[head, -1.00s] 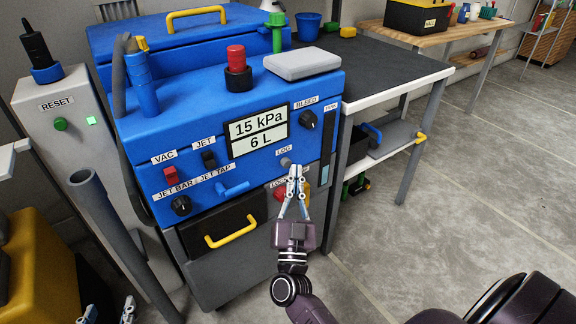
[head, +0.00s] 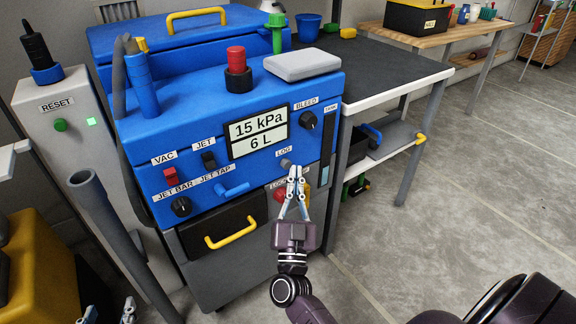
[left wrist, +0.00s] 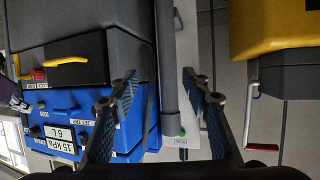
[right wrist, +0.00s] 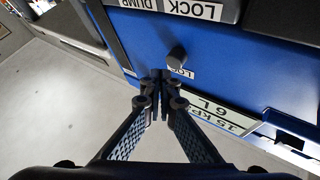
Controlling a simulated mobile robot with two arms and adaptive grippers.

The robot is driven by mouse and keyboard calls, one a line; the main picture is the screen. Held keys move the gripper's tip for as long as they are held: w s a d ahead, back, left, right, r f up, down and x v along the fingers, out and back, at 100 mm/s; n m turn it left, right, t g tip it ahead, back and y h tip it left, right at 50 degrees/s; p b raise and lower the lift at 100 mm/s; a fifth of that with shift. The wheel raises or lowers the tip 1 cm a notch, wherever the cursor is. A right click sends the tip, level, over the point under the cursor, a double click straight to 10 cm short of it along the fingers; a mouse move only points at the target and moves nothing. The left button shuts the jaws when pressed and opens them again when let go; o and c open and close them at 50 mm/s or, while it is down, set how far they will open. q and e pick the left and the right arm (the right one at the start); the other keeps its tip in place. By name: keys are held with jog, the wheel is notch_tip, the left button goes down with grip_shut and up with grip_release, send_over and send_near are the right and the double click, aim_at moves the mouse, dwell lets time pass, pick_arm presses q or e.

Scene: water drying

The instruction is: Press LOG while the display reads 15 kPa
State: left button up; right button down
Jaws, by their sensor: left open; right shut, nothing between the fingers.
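The display (head: 258,130) on the blue machine reads 15 kPa above 6 L. The grey LOG button (head: 286,163) sits below it, under the LOG label (head: 284,151). My right gripper (head: 296,170) is shut and empty, its fingertips just below the button in the head view. In the right wrist view the button (right wrist: 176,56) stands out from the blue panel, beyond the shut fingertips (right wrist: 160,78); a small gap seems to show between them. My left gripper (head: 108,308) is at the bottom left edge of the head view; the left wrist view shows its fingers (left wrist: 158,82) apart and empty.
A grey pipe (head: 105,215) stands near my left gripper. Open floor (head: 450,200) lies to the right.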

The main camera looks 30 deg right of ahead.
jog(key=shift+w, duration=0.2)
dwell(0.3)
pick_arm(q)
jog(key=shift+s+a+f, duration=0.15)
jog(key=shift+s+f, duration=0.15)
jog(key=shift+f, duration=0.2)
pick_arm(e)
jog(key=shift+w, duration=0.25)
pick_arm(q)
jog(key=shift+w+r, duration=0.25)
jog(key=shift+r, duration=0.25)
pick_arm(e)
jog(key=shift+w, duration=0.55)
jog(key=shift+s, duration=0.1)
pick_arm(q)
jog(key=s+a+f+g+y+p, duration=0.1)
jog(key=s+f+g, duration=0.2)
jog(key=f, duration=0.2)
jog(key=shift+s+a, duration=0.3)
jog(key=shift+s, duration=0.05)
pick_arm(e)
jog(key=shift+s, duration=0.85)
